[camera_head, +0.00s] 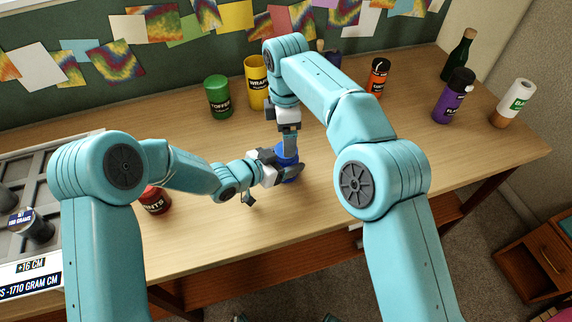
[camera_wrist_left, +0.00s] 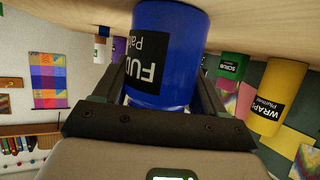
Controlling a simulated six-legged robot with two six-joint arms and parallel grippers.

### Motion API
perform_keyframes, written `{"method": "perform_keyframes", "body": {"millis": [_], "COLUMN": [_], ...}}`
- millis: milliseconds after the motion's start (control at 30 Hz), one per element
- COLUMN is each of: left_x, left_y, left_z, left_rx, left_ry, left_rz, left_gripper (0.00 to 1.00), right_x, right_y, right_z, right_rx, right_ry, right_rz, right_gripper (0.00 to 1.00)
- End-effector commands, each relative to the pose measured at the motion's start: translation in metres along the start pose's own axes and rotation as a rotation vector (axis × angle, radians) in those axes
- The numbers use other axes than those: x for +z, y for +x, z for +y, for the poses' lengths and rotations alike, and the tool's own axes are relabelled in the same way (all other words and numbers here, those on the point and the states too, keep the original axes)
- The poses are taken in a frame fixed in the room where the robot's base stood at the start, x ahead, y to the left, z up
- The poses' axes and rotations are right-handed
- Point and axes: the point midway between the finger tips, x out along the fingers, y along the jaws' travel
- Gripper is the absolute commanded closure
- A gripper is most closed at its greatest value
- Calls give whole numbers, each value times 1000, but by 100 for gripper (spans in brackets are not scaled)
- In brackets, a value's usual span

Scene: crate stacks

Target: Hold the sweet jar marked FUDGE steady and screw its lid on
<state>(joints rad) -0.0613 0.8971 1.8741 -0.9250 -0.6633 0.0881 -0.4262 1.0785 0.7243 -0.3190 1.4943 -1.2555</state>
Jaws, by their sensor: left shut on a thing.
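The blue jar (camera_head: 288,158) stands on the wooden table in front of me. In the left wrist view, which is upside down, the jar (camera_wrist_left: 182,50) carries a black label starting "FUD". My left gripper (camera_head: 281,171) reaches in from the left and is shut on the jar's side; its fingers (camera_wrist_left: 160,98) lie on both sides of it in the wrist view. My right gripper (camera_head: 289,146) points down directly over the jar's top. Its fingertips are hidden at the jar, so I cannot tell its opening. I cannot make out the lid separately.
A green jar (camera_head: 218,97) and a yellow jar (camera_head: 257,84) stand behind, a red jar (camera_head: 155,200) to the left. An orange jar (camera_head: 378,78), purple jar (camera_head: 453,98), dark bottle (camera_head: 458,56) and white bottle (camera_head: 513,104) stand right. A grey tray (camera_head: 70,157) lies far left.

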Motion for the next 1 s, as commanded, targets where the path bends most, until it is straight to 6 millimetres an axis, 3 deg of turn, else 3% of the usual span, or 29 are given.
{"method": "perform_keyframes", "body": {"millis": [400, 800, 1000], "left_x": [1, 1, 1], "left_y": [0, 0, 0], "left_z": [0, 0, 0], "left_rx": [0, 0, 1], "left_ry": [-1, -1, -1], "left_rz": [-3, -3, -3], "left_gripper": [100, 100, 100], "right_x": [0, 0, 1], "right_y": [-32, -32, -11], "right_z": [0, 0, 0], "right_rx": [3, 1, -3], "right_ry": [-513, -548, -547], "right_rz": [0, 0, 0], "right_gripper": [13, 13, 13]}}
